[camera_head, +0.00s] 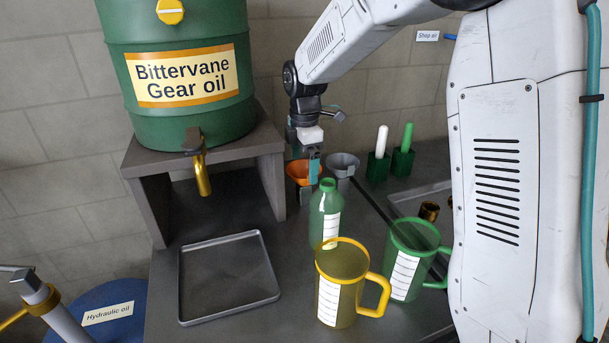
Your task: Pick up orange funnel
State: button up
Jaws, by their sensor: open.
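The orange funnel (299,172) stands on the bench behind the green bottle, beside the oil barrel's stand. My gripper (314,172) points down at the right side of the funnel, and its fingers overlap the funnel in the picture. The jaws are open. I cannot tell whether a finger touches the funnel's rim. Part of the funnel's right side is hidden by the gripper, and its lower part is partly hidden.
A grey funnel (343,164) stands just right of my gripper. A green bottle (322,205), a yellow jug (345,285) and a green jug (412,260) stand in front. The green barrel (190,120) is at left, above an empty tray (228,280).

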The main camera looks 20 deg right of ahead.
aim_at(304, 169)
notch_tip(304, 169, down, 4)
jog(key=shift+w+r, duration=0.1)
jog(key=shift+r, duration=0.15)
jog(key=c, duration=0.8)
jog(key=shift+o, duration=0.2)
jog(key=shift+r, duration=0.15)
